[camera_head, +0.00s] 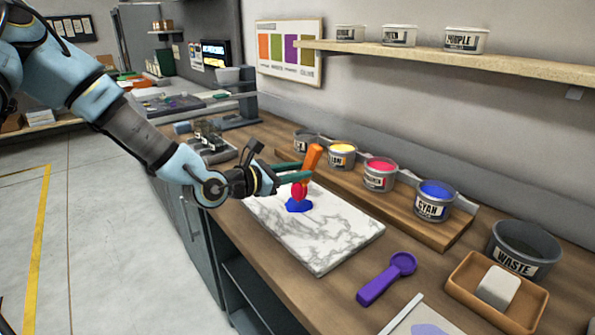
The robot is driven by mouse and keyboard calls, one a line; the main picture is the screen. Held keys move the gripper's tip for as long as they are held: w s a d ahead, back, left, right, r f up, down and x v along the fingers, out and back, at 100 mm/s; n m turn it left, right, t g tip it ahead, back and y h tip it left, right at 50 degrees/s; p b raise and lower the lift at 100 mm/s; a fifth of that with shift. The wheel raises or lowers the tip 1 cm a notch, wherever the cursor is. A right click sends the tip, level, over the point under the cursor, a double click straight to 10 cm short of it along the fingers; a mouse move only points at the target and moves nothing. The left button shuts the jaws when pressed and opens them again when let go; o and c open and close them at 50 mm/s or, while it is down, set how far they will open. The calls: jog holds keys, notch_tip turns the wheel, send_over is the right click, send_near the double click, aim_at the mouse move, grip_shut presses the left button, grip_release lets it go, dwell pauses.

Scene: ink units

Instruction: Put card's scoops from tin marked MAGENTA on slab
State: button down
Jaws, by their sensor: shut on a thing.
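My gripper (295,172) is shut on an orange scoop (312,157), holding it tilted over the marble slab (335,245). Magenta ink (298,191) shows at the scoop's lower end. A blue ink blob (299,206) lies on the slab just below; I cannot tell whether the magenta touches it. The magenta tin (380,174) stands open on a wooden riser, between the yellow tin (342,156) and the CYAN tin (434,200). A pale card (408,318) with a lavender patch is cut off by the bottom edge; no scoop counts are readable.
A purple scoop (388,278) lies right of the slab. A WASTE tub (525,248) and a tan tray (470,290) with a white block (498,287) stand at right. A dark tin (305,141) is behind the gripper. The slab's near part is clear.

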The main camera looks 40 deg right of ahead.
aim_at(307, 157)
jog(key=shift+f, duration=0.8)
jog(key=shift+f+p, duration=0.15)
jog(key=shift+p, duration=0.65)
dwell(3.0)
notch_tip(307, 157, up, 5)
jog(key=p, duration=0.4)
